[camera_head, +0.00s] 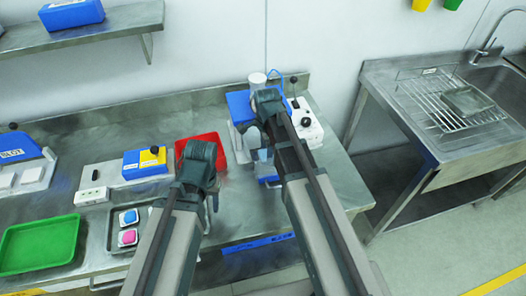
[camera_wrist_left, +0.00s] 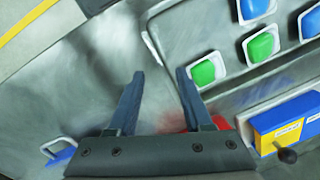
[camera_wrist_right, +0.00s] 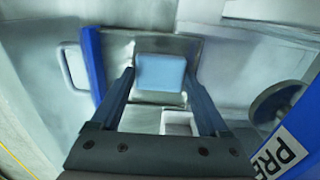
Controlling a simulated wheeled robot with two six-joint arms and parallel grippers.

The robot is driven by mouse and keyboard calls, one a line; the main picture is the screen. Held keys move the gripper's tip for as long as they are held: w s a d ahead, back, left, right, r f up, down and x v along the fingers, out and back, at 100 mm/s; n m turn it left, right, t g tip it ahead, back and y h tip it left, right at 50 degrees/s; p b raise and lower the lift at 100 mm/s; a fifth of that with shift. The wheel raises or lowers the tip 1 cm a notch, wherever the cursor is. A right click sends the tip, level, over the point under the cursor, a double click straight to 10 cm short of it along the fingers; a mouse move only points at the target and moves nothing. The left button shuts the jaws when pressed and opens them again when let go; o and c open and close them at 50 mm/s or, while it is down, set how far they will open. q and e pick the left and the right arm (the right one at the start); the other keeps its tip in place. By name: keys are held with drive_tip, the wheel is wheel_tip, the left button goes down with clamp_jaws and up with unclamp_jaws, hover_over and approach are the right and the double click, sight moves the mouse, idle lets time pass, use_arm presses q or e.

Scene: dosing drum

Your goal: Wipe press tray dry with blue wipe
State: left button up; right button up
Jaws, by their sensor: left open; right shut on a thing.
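The blue wipe (camera_wrist_right: 160,72) is a pale blue block between the fingertips of my right gripper (camera_wrist_right: 159,80). The right gripper is shut on it. In the right wrist view the wipe is over a grey metal tray surface (camera_wrist_right: 150,45) beside the blue press; whether it touches that surface I cannot tell. In the head view my right arm largely hides the right gripper and the tray. My left gripper (camera_wrist_left: 160,82) is open and empty above the steel bench; it also shows in the head view (camera_head: 213,197).
A red tray (camera_head: 217,141) lies between the arms. A blue press (camera_head: 238,105) and a white machine (camera_head: 306,125) stand at the right end of the bench. A green tray (camera_head: 40,245) and a dark tray with pucks (camera_head: 115,222) are left. A sink with rack (camera_head: 440,100) stands right.

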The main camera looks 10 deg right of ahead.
drive_tip(key=shift+d, duration=1.35)
drive_tip(key=shift+a, duration=0.15)
drive_tip(key=shift+a, duration=1.95)
drive_tip(key=shift+d, duration=0.1)
drive_tip(key=shift+d+r+p, duration=0.3)
drive_tip(key=shift+d, duration=0.2)
drive_tip(key=shift+d+r+p, duration=0.25)
drive_tip(key=shift+d+p, duration=0.05)
drive_tip(key=shift+d, duration=0.15)
drive_tip(key=shift+s, duration=0.1)
